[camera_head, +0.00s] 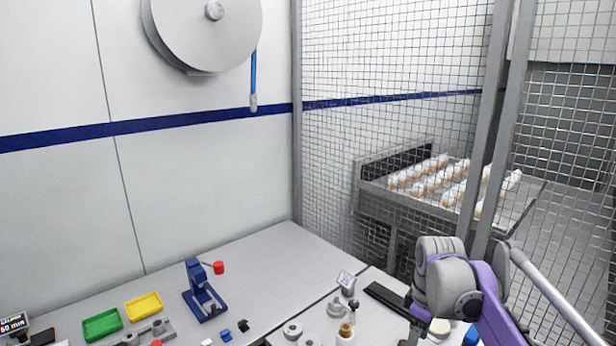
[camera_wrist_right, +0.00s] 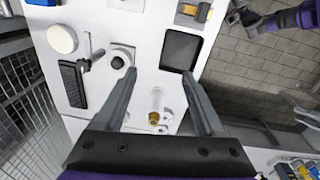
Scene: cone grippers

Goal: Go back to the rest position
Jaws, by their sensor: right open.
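My right gripper (camera_wrist_right: 158,74) is open in the right wrist view, its two grey fingers spread over a white work surface (camera_wrist_right: 100,20). Nothing is between the fingertips. A white post with a brass-coloured end (camera_wrist_right: 155,116) shows between the fingers, lower in the picture; I cannot tell the gap in height. In the head view my right arm, grey and purple, comes in at the lower right, above the bench; its fingers are not clear there. A purple arm, likely my left, shows at the top right of the wrist view; its jaws are not clear.
A grey bench (camera_head: 290,255) holds a blue press (camera_head: 203,292), a green bin (camera_head: 102,325) and a yellow bin (camera_head: 144,306). A mesh fence (camera_head: 390,60) stands behind it. In the wrist view, a black strip (camera_wrist_right: 72,84) and a dark square recess (camera_wrist_right: 181,50) lie near the fingers.

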